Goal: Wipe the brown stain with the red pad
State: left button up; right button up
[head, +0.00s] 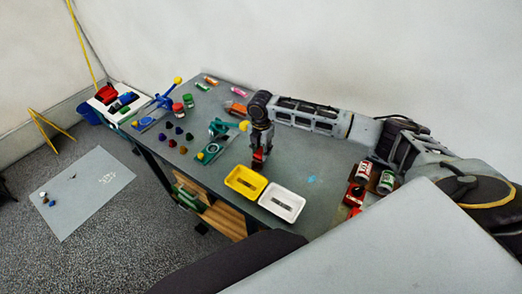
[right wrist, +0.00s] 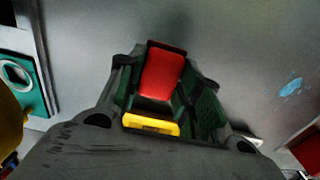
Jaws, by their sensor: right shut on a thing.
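My right gripper (head: 259,152) is over the grey table and shut on the red pad (head: 258,157). In the right wrist view the red pad (right wrist: 162,75) sits between the dark green fingers (right wrist: 160,90), with a yellow piece (right wrist: 150,124) closer to the palm. I cannot tell whether the pad touches the table. A small orange-brown patch (head: 236,107) lies on the table left of my right arm; I cannot tell whether it is the brown stain or an object. No brown stain shows clearly in the right wrist view. My left gripper is not in view.
A yellow tray (head: 232,184) and a white tray (head: 277,212) stand at the front edge. A light blue mark (head: 311,179) is on the table; it also shows in the right wrist view (right wrist: 291,87). Cans (head: 386,181) stand right; a green fixture (head: 208,152) and several small pieces left.

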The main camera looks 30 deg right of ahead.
aim_at(256, 165)
jog(key=shift+f, duration=1)
dwell(0.7)
jog(key=shift+a, duration=0.1)
jog(key=shift+s+a+r+p, duration=0.1)
jog(key=shift+s+a+p, duration=0.35)
jog(key=shift+a+p, duration=0.25)
jog(key=shift+s+a+r+p, duration=0.1)
jog(key=shift+s+a+p, duration=0.35)
jog(key=shift+a+p, duration=0.25)
jog(key=shift+a, duration=0.15)
jog(key=shift+f, duration=0.1)
jog(key=shift+s+a, duration=0.1)
jog(key=shift+s, duration=0.05)
jog(key=shift+s+a+p, duration=0.35)
jog(key=shift+a+p, duration=0.2)
jog(key=shift+a, duration=0.05)
jog(key=shift+s+a+p, duration=0.3)
jog(key=shift+a+p, duration=0.25)
jog(key=shift+s+a+f, duration=0.2)
jog(key=shift+s+a, duration=0.1)
jog(key=shift+a, duration=0.1)
jog(key=shift+w+d+r, duration=0.1)
jog(key=shift+d, duration=0.05)
